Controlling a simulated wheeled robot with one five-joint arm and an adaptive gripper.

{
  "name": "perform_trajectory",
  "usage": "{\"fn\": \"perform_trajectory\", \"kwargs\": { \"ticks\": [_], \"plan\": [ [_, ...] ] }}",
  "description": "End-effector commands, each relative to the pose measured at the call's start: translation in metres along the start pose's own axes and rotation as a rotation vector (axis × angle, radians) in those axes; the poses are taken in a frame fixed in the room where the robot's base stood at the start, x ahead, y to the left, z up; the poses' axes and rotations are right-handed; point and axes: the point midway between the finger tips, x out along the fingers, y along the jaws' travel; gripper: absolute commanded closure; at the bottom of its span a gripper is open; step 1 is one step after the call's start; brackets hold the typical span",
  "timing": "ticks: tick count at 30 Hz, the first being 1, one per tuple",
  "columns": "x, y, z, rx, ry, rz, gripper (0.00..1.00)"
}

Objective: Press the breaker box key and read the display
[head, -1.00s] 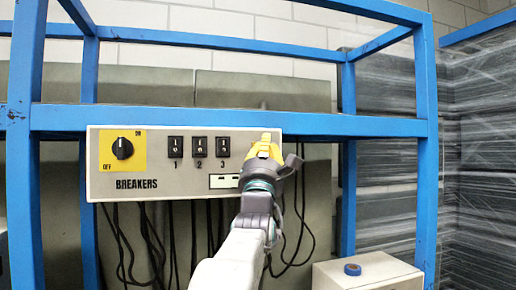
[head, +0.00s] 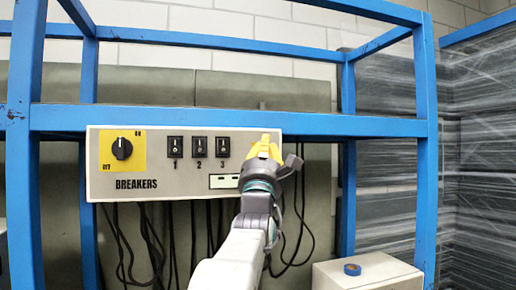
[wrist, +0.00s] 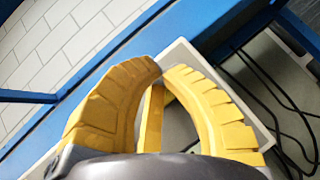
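The breaker box (head: 130,196) is a pale grey panel on the blue rack, marked BREAKERS. It has a black dial on a yellow plate (head: 123,149) and three black switches (head: 198,147) numbered 1 to 3. A small light display strip (head: 224,181) sits low on the panel, with no readable text. My gripper (head: 265,142) is in front of the panel's right end and hides that part. In the wrist view its yellow fingers (wrist: 162,72) close together at the tips. A yellow strip (wrist: 152,118) shows between them; I cannot tell if it is the key. Contact is unclear.
The blue rack's beam (head: 360,125) runs along the box's top, with posts at both sides. Dark cables (head: 150,240) hang below the box. Wrapped stacks (head: 480,200) stand at far right.

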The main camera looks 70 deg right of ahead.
Motion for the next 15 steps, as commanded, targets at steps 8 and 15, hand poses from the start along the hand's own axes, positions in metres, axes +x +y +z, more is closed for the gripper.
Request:
{"fn": "perform_trajectory", "kwargs": {
  "ticks": [8,15],
  "plan": [
    [0.0004,-0.0006,-0.0016,0.0,0.0,0.001,1.0],
    [0.0035,-0.0011,-0.0055,0.0,0.001,0.004,1.0]
  ]
}}
